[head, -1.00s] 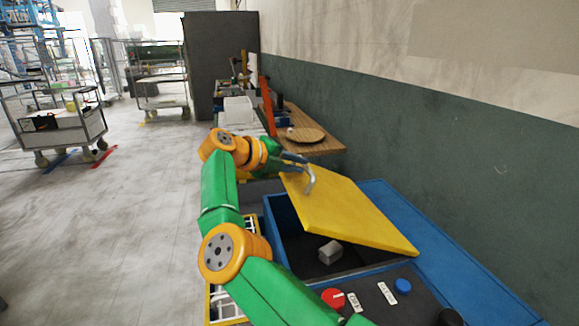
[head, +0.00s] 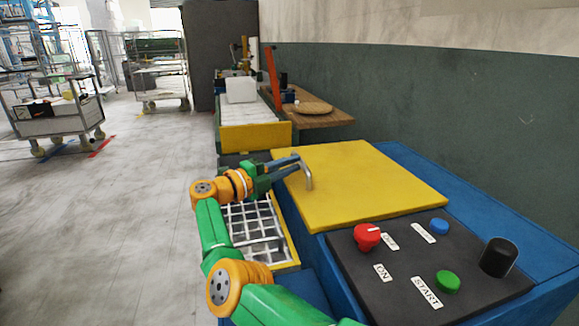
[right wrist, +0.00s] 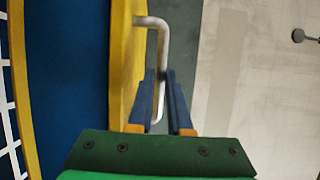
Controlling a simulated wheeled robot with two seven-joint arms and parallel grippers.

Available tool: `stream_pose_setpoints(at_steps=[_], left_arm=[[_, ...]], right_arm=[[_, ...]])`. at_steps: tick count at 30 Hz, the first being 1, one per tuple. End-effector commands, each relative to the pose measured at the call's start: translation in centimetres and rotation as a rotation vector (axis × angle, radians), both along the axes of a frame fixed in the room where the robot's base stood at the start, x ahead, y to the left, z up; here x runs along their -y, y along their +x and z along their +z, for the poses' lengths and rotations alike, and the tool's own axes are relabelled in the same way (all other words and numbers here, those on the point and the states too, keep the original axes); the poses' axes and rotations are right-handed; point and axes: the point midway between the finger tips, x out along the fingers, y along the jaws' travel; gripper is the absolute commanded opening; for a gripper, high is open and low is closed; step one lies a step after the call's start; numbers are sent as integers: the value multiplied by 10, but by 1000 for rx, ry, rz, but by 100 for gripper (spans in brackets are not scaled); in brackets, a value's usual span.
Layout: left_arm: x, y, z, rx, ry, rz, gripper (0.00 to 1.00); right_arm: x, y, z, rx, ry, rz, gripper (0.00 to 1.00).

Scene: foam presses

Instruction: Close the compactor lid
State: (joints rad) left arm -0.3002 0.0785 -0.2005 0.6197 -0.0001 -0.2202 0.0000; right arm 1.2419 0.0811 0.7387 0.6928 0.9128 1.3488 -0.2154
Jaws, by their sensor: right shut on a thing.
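The yellow compactor lid (head: 350,185) lies flat over the opening of the blue compactor (head: 480,215) in the head view, and the bin inside is hidden. A grey bent handle (head: 307,174) stands at the lid's left edge. My right gripper (head: 296,163) is at this handle. In the right wrist view, its two blue fingers (right wrist: 164,85) are shut on the handle (right wrist: 161,50), beside the yellow lid edge (right wrist: 122,60). My left gripper is not in view.
A black panel (head: 400,290) in front of the lid carries a red knob (head: 367,236), a green button (head: 447,281), a blue button (head: 439,226) and a black knob (head: 498,257). A yellow-framed grid (head: 253,228) lies left of the compactor. Open floor (head: 120,230) is further left.

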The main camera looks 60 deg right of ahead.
Motion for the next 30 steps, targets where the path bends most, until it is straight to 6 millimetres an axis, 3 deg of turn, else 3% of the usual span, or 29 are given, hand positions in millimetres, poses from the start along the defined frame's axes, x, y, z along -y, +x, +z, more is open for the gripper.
stream_pose_setpoints(at_steps=[11, 12, 14, 15, 30], left_arm=[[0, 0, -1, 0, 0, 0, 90], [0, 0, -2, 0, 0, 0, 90], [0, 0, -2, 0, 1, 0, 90], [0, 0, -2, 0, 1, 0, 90], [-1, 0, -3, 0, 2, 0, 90]], right_arm=[[0, -2, -8, -1, 18, -7, 0], [-1, -2, -9, 0, 19, -8, 28], [0, -2, -8, 0, 18, -8, 44], [0, -2, -8, 0, 17, -7, 47], [-4, 1, -6, -1, 11, -3, 47]])
